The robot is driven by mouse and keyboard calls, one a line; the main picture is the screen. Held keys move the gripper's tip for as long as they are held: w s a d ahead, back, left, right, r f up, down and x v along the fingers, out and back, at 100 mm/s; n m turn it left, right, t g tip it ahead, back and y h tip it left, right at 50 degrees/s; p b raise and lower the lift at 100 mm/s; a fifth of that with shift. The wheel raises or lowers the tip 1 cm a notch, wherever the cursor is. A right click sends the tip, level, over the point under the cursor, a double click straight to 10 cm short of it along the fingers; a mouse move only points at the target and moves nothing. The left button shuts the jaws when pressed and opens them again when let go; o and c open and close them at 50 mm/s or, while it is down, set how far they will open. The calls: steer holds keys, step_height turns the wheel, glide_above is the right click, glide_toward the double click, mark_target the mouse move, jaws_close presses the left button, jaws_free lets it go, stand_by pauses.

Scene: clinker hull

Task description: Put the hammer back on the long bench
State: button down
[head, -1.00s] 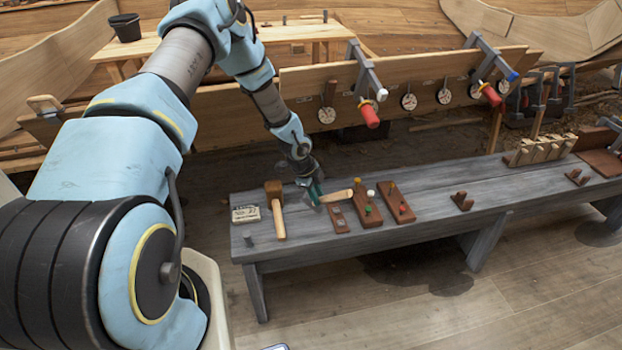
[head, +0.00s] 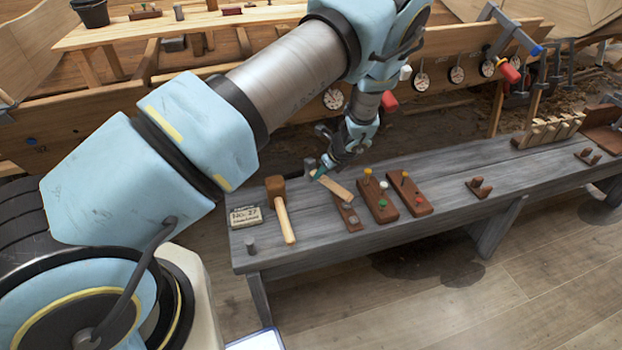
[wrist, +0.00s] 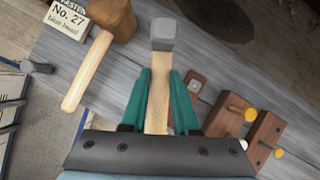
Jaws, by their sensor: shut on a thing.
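My gripper (head: 323,170) is shut on the wooden handle of a hammer. It holds the hammer low over the left part of the long grey bench (head: 440,179). In the wrist view the hammer's square grey head (wrist: 162,33) points away from my gripper (wrist: 158,100), with the pale handle (wrist: 156,110) between the teal fingers. Whether any part touches the bench cannot be told.
Brown boards with coloured pegs (head: 380,205) stand to the right. A small brown rack (head: 479,187) is further right, with bare bench between.

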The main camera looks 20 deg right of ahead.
steer(key=shift+b+x, duration=0.6)
steer(key=shift+x, duration=0.55)
steer(key=shift+f+b, duration=2.55)
steer(key=shift+f, duration=1.25)
steer(key=shift+f, duration=0.35)
steer(key=c, duration=0.6)
jaws_free()
steer(key=shift+s, duration=0.1)
step_height(320, 180, up, 8)
steer(key=p, duration=0.5)
